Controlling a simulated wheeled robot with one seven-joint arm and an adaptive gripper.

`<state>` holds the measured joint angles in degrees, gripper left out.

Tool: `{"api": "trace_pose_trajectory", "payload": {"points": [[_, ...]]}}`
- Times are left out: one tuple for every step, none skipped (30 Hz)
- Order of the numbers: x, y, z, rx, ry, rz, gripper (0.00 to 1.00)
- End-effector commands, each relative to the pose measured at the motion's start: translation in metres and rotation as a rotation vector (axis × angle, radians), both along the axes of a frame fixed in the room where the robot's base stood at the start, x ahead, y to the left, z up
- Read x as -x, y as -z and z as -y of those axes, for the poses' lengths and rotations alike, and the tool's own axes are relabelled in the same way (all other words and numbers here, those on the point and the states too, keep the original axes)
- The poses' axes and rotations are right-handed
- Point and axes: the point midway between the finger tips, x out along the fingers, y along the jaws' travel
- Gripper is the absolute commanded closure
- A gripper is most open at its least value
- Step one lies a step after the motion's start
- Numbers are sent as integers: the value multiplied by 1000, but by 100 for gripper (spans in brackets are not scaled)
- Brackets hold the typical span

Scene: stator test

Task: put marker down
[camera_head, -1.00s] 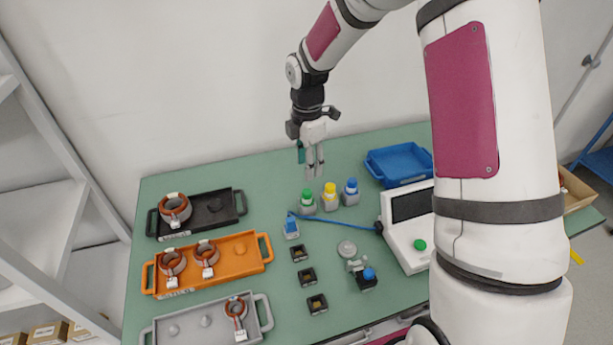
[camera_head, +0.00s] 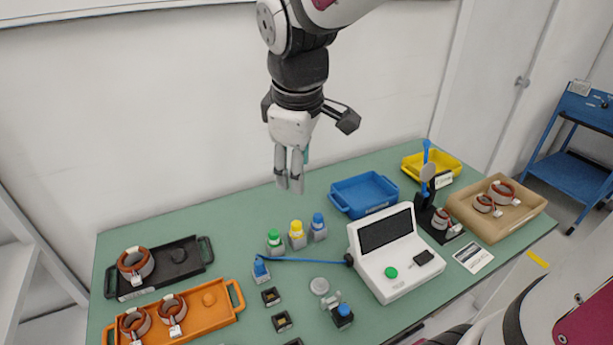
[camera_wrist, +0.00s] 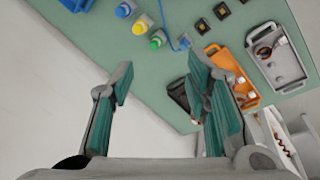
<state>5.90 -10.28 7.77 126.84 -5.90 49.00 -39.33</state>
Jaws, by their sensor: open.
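Three small grey bodies with coloured caps stand upright in a row on the green table: green (camera_head: 275,241), yellow (camera_head: 297,236) and blue (camera_head: 318,229). They may be the markers; I cannot tell for sure. The wrist view shows them too, at its top: green (camera_wrist: 157,42), yellow (camera_wrist: 141,25) and blue (camera_wrist: 124,10). My gripper (camera_head: 290,184) hangs above the back of the table with its fingers pointing down, apart from the caps. In the wrist view my gripper (camera_wrist: 165,88) has its teal-padded fingers spread, with nothing between them.
A black tray (camera_head: 197,268) and an orange tray (camera_head: 222,314) stand at the left. A blue bin (camera_head: 364,207), a white tester (camera_head: 402,278) with a blue cable, a yellow bin (camera_head: 452,162) and a tan tray (camera_head: 530,208) are to the right. The table's back-left surface is clear.

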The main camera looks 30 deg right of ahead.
Motion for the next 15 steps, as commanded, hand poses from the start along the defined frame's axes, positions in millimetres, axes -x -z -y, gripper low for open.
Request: {"api": "trace_pose_trajectory", "payload": {"points": [[14, -9, 0, -18, 63, 32, 57], [22, -13, 0, -31, 102, 47, 57], [33, -17, -1, -52, 155, 67, 57], [40, -20, -1, -68, 195, 82, 57], [48, -23, -1, -84, 234, 98, 57], [58, -26, -1, -108, 286, 117, 57], [66, -29, -1, -127, 326, 132, 57], [74, -30, -1, -147, 364, 144, 57], [84, -32, -2, -174, 413, 161, 57], [91, -33, -2, -194, 449, 174, 57], [98, -34, -2, -214, 484, 185, 57], [106, -34, -3, -240, 525, 198, 57], [111, -34, -3, -258, 554, 207, 57], [116, -34, -4, -276, 581, 214, 57], [122, -34, -4, -298, 613, 223, 57]]}}
